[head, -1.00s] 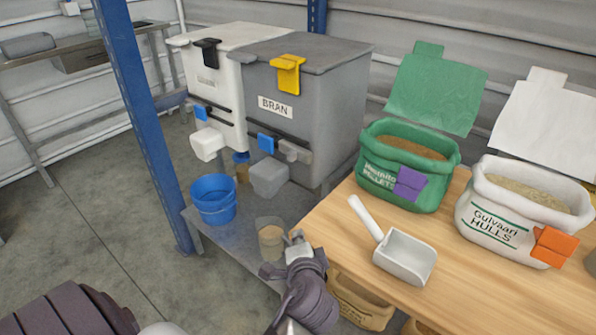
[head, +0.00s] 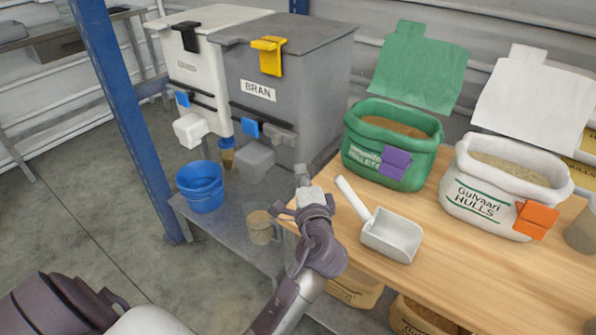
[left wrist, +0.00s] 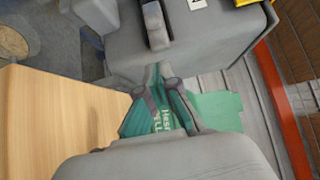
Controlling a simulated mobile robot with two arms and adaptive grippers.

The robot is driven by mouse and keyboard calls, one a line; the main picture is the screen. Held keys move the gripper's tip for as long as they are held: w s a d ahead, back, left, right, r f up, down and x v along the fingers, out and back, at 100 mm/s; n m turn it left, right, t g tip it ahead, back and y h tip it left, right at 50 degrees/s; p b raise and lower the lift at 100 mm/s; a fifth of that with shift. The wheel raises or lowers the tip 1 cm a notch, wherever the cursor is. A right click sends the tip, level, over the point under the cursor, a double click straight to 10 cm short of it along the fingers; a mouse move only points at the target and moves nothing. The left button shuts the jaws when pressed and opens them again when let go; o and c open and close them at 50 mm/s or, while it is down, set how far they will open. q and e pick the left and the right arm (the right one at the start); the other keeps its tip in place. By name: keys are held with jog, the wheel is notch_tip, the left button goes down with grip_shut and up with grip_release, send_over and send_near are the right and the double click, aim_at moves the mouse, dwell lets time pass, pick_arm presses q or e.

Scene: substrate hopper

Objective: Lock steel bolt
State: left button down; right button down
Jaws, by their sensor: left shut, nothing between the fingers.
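The grey bin labelled BRAN (head: 315,75) has a dark rail across its lower front. A blue block (head: 250,128) sits on it, with a grey bolt-like handle (head: 282,136) to its right; I take this handle as the steel bolt. A grey handle (left wrist: 155,25) also shows at the top of the left wrist view, on a grey bin face. My left gripper (head: 302,172) is shut and empty, right of and below the handle, apart from it. In the left wrist view its fingertips (left wrist: 164,68) point towards the bin, below the handle.
A grey chute box (head: 255,160) hangs under the rail. A blue bucket (head: 200,188) and a cup (head: 262,228) stand on the low metal shelf. The wooden table (head: 460,285) at right holds a white scoop (head: 392,236), a green sack (head: 388,160) and a white sack (head: 500,195).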

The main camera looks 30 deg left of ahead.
aim_at(272, 141)
pick_arm(q)
jog(key=x, duration=0.7)
jog(key=shift+w+a, duration=0.15)
jog(key=shift+w, duration=0.05)
jog(key=a, duration=0.2)
jog(key=shift+a, duration=0.25)
jog(key=shift+w+a, duration=0.1)
jog(key=shift+a, duration=0.55)
pick_arm(e)
jog(key=shift+v, duration=0.85)
pick_arm(q)
jog(key=shift+a, duration=0.15)
